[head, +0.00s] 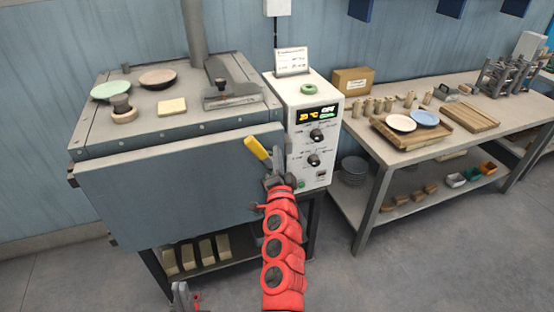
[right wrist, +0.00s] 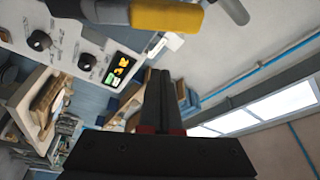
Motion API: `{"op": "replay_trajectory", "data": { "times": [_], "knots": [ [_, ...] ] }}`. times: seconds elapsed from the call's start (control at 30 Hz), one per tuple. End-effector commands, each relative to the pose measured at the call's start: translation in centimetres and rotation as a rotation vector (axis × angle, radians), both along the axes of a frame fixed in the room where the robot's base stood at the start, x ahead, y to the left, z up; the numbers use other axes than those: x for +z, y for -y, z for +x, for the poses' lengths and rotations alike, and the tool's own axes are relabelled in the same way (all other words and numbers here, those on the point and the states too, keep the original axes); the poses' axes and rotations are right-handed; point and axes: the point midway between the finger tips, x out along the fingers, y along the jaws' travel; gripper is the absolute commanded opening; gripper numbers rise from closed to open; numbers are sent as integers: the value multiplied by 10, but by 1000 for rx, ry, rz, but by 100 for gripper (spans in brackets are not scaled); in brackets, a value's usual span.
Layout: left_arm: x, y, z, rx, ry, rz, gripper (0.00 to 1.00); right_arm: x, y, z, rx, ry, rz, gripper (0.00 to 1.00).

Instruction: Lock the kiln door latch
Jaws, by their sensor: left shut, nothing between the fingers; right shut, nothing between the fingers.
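The kiln (head: 150,135) stands at the left in the head view, with its grey-blue door (head: 165,190) across the front. The latch handle, with a yellow grip (head: 257,148), sticks out at the door's upper right and slants up to the left. My right gripper (head: 276,158) is shut and empty beside the latch, partly hiding its lower end. In the right wrist view the yellow grip (right wrist: 165,15) crosses the top, beyond the shut fingers (right wrist: 160,80); contact cannot be told. My left gripper (head: 181,289) is shut and empty, low at the bottom edge, away from the door.
A white control box (head: 308,150) with knobs and a lit display stands close right of the latch. A workbench (head: 385,152) with plates, boards and small pots is further right. Plates and a block lie on the kiln top. The floor (head: 400,270) in front is clear.

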Motion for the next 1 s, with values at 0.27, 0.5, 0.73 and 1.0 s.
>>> {"op": "replay_trajectory", "data": {
  "times": [0.27, 0.5, 0.73, 1.0],
  "knots": [
    [19, 0, 0, 0, 0, 0, 0, 10, 1, 35, -1, 0, -3, 0],
    [31, 0, 0, 0, 0, 0, 0, 13, 1, 58, -2, 1, -3, 0],
    [42, 0, 0, 0, 0, 0, 0, -6, -27, 48, 2, -2, -3, 0],
    [43, 0, 0, 0, 0, 0, 0, -10, -32, 46, -4, 2, 0, 0]
  ]
}}
